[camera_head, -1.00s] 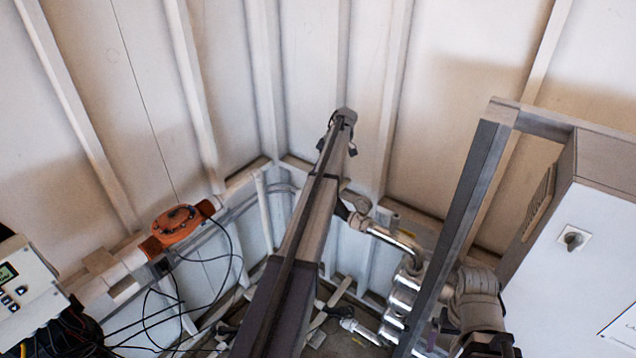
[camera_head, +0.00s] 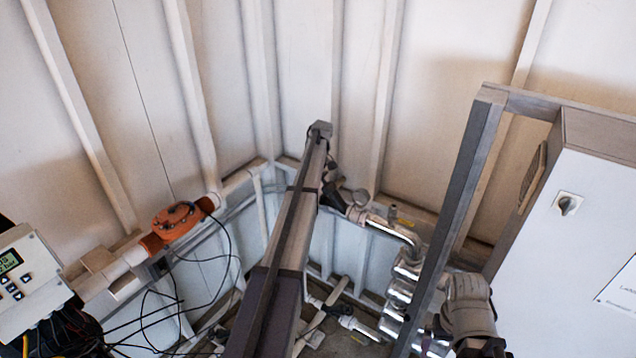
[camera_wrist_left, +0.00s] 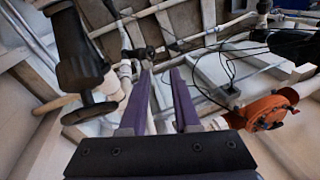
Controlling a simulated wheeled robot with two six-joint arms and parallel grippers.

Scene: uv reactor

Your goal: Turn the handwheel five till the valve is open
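I cannot pick out handwheel five with certainty in either view. In the head view, metal pipework (camera_head: 405,270) stands right of centre, with a large grey fitting (camera_head: 467,308) beside it. A small dark fitting (camera_head: 336,191) sits at the upper end of that pipework. In the left wrist view, my left gripper (camera_wrist_left: 162,72) shows two purple fingers, apart, with nothing held between them. Beyond the fingertips are pipes and a small dark fitting (camera_wrist_left: 140,54). A black part (camera_wrist_left: 80,62) with a round end is at upper left; I cannot tell what it is. My right gripper is not in view.
An orange pipe unit (camera_head: 176,220) with loose black cables is at left; it also shows in the left wrist view (camera_wrist_left: 268,112). A display box (camera_head: 25,285) is at far left. A metal frame post (camera_head: 445,220) and white cabinet (camera_head: 570,250) stand at right.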

